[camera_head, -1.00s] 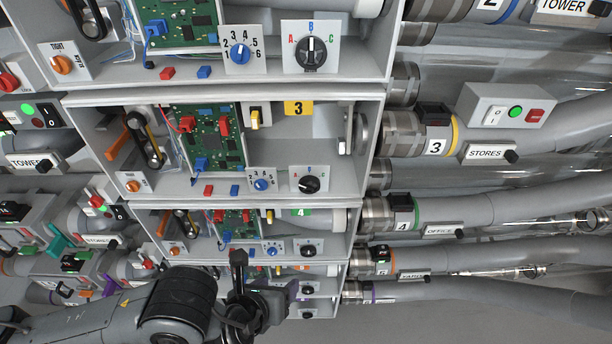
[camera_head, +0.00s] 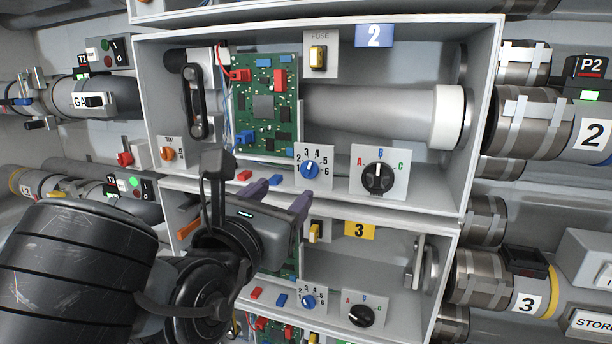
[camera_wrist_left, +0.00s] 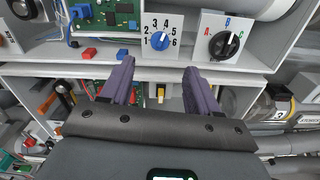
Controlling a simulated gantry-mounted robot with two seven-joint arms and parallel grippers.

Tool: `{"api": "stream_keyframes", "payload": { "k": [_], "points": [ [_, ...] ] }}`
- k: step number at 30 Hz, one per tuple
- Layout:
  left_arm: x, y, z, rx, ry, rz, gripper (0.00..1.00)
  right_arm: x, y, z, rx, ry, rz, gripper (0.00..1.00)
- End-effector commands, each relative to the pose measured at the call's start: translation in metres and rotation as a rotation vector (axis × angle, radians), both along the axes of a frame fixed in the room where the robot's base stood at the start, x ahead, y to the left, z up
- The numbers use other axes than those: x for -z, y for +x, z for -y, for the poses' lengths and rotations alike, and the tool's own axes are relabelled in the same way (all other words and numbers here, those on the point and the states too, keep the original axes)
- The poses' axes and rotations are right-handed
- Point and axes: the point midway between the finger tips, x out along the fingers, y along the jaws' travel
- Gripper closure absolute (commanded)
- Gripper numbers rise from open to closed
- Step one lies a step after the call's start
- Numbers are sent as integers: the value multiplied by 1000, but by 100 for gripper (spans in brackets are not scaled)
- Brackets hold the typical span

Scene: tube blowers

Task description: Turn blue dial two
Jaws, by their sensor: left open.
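The blue dial of compartment two (camera_head: 310,169) sits on a white plate numbered 1 to 6, below the blue "2" label (camera_head: 374,36). Its pointer tilts up, but I cannot tell the exact number. The dial also shows in the left wrist view (camera_wrist_left: 160,41), straight ahead of the fingers. My left gripper (camera_head: 281,190) is open and empty, its two purple fingers apart. It is below and left of the dial in the head view, not touching it. The fingers also show in the left wrist view (camera_wrist_left: 158,68). My right gripper is not in view.
A black A-B-C dial (camera_head: 379,178) is just right of the blue dial. Red (camera_head: 244,175) and blue (camera_head: 282,171) blocks lie on the ledge to its left. A green circuit board (camera_head: 266,105) is above. Compartment three's blue dial (camera_head: 308,301) is below.

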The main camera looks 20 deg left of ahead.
Motion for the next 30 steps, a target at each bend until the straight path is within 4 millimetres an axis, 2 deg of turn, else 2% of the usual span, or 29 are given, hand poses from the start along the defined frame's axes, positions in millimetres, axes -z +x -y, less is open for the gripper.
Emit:
{"api": "stream_keyframes", "payload": {
  "k": [10, 16, 21, 27, 30],
  "points": [
    [1, 14, 4, 9, -1, -3, 39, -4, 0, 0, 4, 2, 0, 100],
    [2, 27, -1, -1, -4, -7, 39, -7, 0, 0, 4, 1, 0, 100],
    [4, 39, 4, 8, -1, 0, 39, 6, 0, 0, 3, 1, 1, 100],
    [6, 54, -2, -1, -7, -7, 39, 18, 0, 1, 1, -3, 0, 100],
    [1, 66, -3, -4, -2, -6, 39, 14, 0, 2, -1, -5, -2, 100]
  ]
}}
